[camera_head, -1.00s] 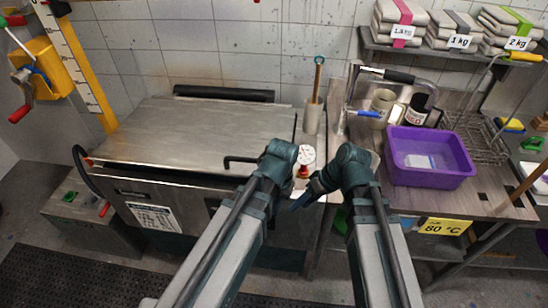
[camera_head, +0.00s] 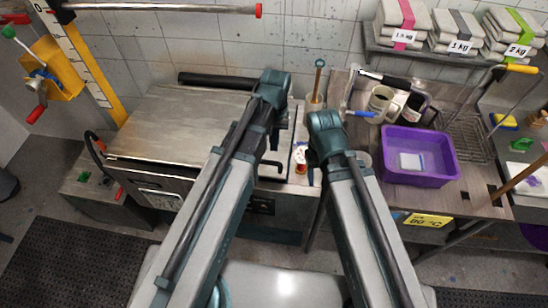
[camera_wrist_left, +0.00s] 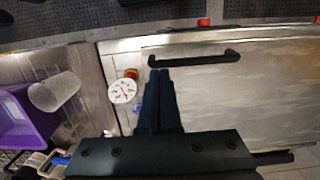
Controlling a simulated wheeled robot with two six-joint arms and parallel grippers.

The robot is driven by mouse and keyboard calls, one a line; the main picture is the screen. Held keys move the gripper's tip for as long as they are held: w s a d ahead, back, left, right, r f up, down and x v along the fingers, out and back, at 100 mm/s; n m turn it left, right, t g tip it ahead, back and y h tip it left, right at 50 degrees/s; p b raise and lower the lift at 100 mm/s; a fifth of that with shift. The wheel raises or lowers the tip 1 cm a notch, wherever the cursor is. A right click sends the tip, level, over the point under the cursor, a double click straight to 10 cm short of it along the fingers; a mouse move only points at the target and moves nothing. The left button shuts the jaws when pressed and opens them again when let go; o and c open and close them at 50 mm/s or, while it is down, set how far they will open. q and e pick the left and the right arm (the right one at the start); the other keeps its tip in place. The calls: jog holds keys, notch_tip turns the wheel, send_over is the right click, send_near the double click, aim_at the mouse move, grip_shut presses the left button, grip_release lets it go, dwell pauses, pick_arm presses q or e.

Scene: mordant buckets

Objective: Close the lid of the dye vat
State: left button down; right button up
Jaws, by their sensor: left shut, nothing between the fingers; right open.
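The dye vat (camera_head: 262,218) is a steel box at the left, with its broad lid (camera_head: 180,125) lying nearly flat over the top. I cannot tell if the lid is fully seated. A black bar handle (camera_wrist_left: 195,60) lies along the lid's near edge in the left wrist view. My left gripper (camera_wrist_left: 160,76) is shut and empty; its fingertips are over the vat's right end, close to the handle. I cannot tell if they touch it. My right gripper (camera_head: 320,145) is open, right of the gauge, with its fingers mostly hidden.
A white dial gauge (camera_head: 300,157) stands beside the vat's right end and shows in the left wrist view (camera_wrist_left: 122,91). The bench to the right holds a purple tub (camera_head: 445,165), a mug (camera_head: 382,102) and a wire rack. A rail with a red end (camera_head: 160,8) crosses the upper left.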

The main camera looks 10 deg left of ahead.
aim_at(273, 177)
pick_arm(q)
jog(key=f+b, duration=0.4)
jog(key=s+f+b, duration=0.1)
jog(key=f+b, duration=0.8)
jog(key=f, duration=0.1)
jog(key=shift+s+b, duration=0.3)
jog(key=shift+r, duration=0.1)
jog(key=f+b, duration=0.3)
jog(key=shift+s+f+t, duration=0.3)
jog(key=shift+t, duration=0.1)
jog(key=shift+r, duration=0.2)
notch_tip(273, 177, up, 14)
jog(key=p, duration=1.4)
jog(key=s+d+f+m+y+b, duration=0.1)
jog(key=s+d+f+m+b, duration=0.2)
jog(key=s+f+b, duration=0.5)
notch_tip(273, 177, down, 3)
jog(key=b, duration=0.2)
jog(key=shift+r+m+b, duration=0.15)
jog(key=shift+m+b, duration=0.25)
